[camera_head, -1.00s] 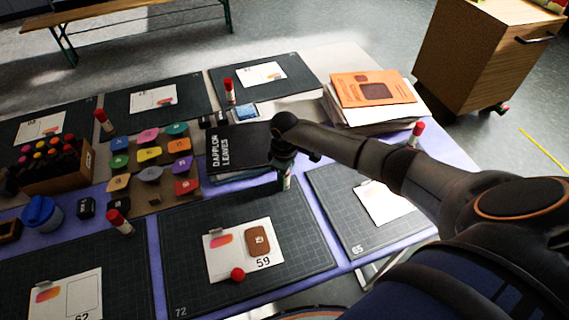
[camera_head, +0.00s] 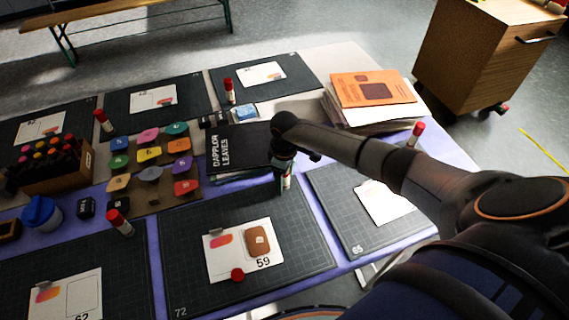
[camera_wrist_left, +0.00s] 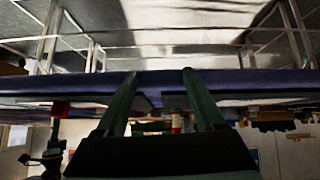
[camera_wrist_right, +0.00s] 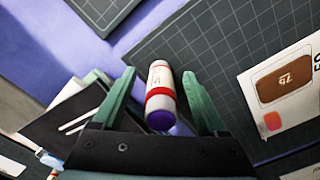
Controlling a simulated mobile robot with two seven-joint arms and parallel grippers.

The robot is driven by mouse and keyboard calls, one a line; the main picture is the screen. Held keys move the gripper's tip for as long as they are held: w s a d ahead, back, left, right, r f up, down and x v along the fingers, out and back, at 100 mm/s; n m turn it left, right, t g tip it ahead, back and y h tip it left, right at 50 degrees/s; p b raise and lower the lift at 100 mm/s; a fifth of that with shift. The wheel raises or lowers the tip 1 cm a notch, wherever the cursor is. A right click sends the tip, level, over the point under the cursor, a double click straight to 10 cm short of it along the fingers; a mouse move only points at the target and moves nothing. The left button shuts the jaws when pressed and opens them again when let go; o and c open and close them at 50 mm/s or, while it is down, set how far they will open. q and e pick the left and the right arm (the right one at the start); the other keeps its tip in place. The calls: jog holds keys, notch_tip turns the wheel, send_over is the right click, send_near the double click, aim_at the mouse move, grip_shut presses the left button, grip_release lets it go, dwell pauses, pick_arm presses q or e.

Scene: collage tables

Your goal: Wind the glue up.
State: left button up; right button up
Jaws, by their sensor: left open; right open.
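The glue stick (camera_wrist_right: 162,82) stands between the fingers of my right gripper (camera_wrist_right: 160,92), with a white body, a red band and a purple end towards the camera. The fingers are apart on either side of it; I cannot tell whether either touches it. In the head view the right gripper (camera_head: 284,172) is over the back edge of mat 72 (camera_head: 185,255) and mostly hides the stick. A red cap (camera_head: 237,275) lies on card 59 (camera_head: 225,265). My left gripper (camera_wrist_left: 152,95) is open and empty, facing the table's edge; it is outside the head view.
A black book stack (camera_head: 238,148) lies just left of the right gripper. Several red-capped glue sticks, such as this one (camera_head: 119,222), stand around the table. Paper piles with an orange folder (camera_head: 345,90) are behind my right arm. Mat 72 has bare room around its card.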

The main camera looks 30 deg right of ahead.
pick_arm(q)
jog(key=shift+w+r, duration=0.1)
pick_arm(e)
jog(key=n+b, duration=0.1)
jog(key=n, duration=0.5)
jog(key=shift+n, duration=0.4)
jog(key=n, duration=0.4)
jog(key=shift+b, duration=0.4)
pick_arm(q)
jog(key=shift+d+f+b, duration=0.15)
jog(key=shift+f+b, duration=0.2)
pick_arm(e)
jog(key=n, duration=0.3)
jog(key=shift+s+n, duration=0.15)
jog(key=shift+n, duration=0.25)
pick_arm(q)
jog(key=shift+f, duration=0.1)
